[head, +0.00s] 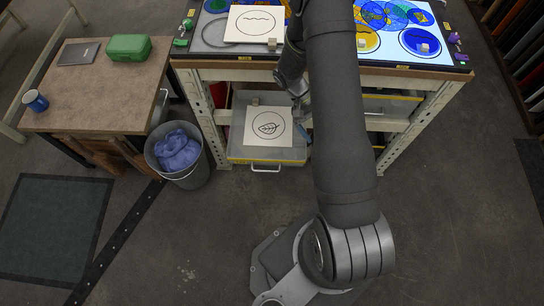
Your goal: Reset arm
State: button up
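My arm rises from its base at the lower middle of the head view and reaches up to the workbench. Its wrist bends down left of the upper arm, in front of the bench. My gripper (303,122) is small and partly hidden there, close to the right side of an open drawer (265,168). I cannot tell whether its fingers are open or shut. In the drawer lies a white card with a leaf drawing (268,127), with a small beige block (255,101) at its top edge.
On the bench are a card with a wavy line (256,24), another small block (272,44), and a lit panel (400,54) with yellow and blue glass. To the left stand a wooden table (80,100) and a bin (190,178). The front floor is clear.

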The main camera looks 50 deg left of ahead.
jog(key=s+a+f+n+t+y, duration=0.1)
jog(key=s+f+n+t, duration=0.15)
jog(key=s+n, duration=0.3)
jog(key=s+a+f+n+t, duration=0.1)
jog(key=s+f+n+t, duration=0.1)
jog(key=s+n+t, duration=0.35)
jog(key=s+a+f+n+t+y, duration=0.1)
jog(key=s+a+f+n+t, duration=0.15)
jog(key=s, duration=0.55)
jog(key=s+d+f+n+t+y, duration=0.1)
jog(key=s+d+f+n+y, duration=0.2)
jog(key=s+n+y, duration=0.45)
jog(key=s+d+f+n+t+y, duration=0.2)
jog(key=s+d+f+n+y, duration=0.1)
jog(key=s+n+y, duration=0.5)
jog(key=w+a+f+n+h, duration=0.1)
jog(key=w+a, duration=0.3)
jog(key=w, duration=0.5)
jog(key=shift+w+f+h, duration=0.3)
jog(key=shift+f+h, duration=0.05)
jog(key=shift+g, duration=0.25)
jog(key=v, duration=1)
jog(key=shift+d, duration=0.1)
jog(key=x, duration=0.8)
jog(key=shift+w, duration=0.2)
